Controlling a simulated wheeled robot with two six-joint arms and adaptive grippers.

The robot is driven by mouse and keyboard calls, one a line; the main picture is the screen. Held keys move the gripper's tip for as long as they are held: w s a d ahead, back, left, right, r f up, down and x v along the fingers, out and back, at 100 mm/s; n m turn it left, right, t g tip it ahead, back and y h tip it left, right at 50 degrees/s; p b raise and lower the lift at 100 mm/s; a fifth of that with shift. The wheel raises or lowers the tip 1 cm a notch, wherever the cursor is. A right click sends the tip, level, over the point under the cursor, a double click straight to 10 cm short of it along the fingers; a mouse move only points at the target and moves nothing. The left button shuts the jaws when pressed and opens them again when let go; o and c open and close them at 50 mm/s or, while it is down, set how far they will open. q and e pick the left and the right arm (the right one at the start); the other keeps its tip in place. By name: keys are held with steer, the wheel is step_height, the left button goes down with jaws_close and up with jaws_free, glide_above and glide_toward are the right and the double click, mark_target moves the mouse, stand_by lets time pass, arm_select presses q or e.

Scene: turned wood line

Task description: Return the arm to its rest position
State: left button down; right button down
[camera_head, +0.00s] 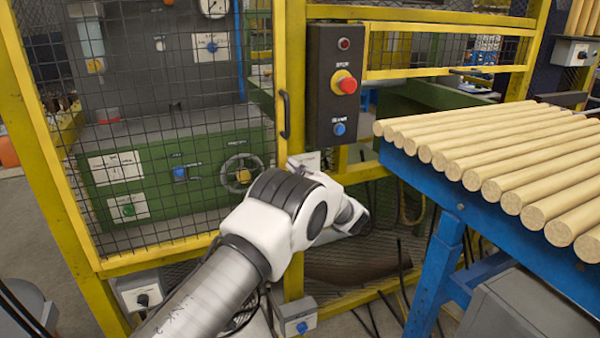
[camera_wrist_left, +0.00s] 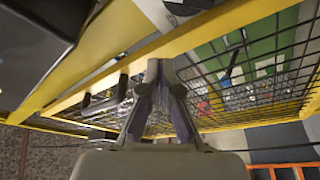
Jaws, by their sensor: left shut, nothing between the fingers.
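My left arm (camera_head: 215,285) reaches in from the lower left of the head view, its white and black wrist (camera_head: 290,205) in front of the yellow post. My left gripper shows in the wrist view (camera_wrist_left: 163,72); its two dark fingers meet at the tips, shut and empty. In the head view the wrist hides most of it. The fingertips overlap the yellow frame in the wrist view; I cannot tell whether they touch it. My right gripper is out of view.
A yellow mesh guard door (camera_head: 150,140) with a black handle (camera_head: 285,115) fronts a green machine. A dark control box (camera_head: 336,85) with a red stop button (camera_head: 346,82) hangs above the wrist. A blue table (camera_head: 400,165) of wooden rods (camera_head: 500,140) stands right.

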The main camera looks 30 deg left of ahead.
arm_select(q)
steer(key=w+f+v, duration=0.1)
steer(key=v, duration=0.7)
steer(key=s+a+f+m+h+p, duration=0.1)
steer(key=s+a+f+m+p, duration=0.3)
steer(key=s+a+f+p, duration=0.15)
steer(key=s+a+f+m+t+h+p, duration=0.1)
steer(key=s+f+m+h+p, duration=0.2)
steer(key=s+f+m+h, duration=1)
steer(key=s+d+f+m+g+h, duration=0.1)
steer(key=s+d+f+m+g, duration=0.1)
steer(key=s, duration=0.7)
steer(key=s+d+f+m+g+h, duration=0.2)
steer(key=s+d+f+g, duration=0.1)
steer(key=s, duration=0.7)
steer(key=s+d+f+m+g+h, duration=0.1)
steer(key=s+d+f+m+g, duration=0.1)
steer(key=s+d, duration=0.4)
steer(key=s+f+g, duration=0.1)
steer(key=s+g, duration=0.1)
steer(key=s, duration=0.2)
steer(key=shift+s+f+g+h+p, duration=0.25)
steer(key=shift+f+g+h+p, duration=0.05)
steer(key=shift+p, duration=0.1)
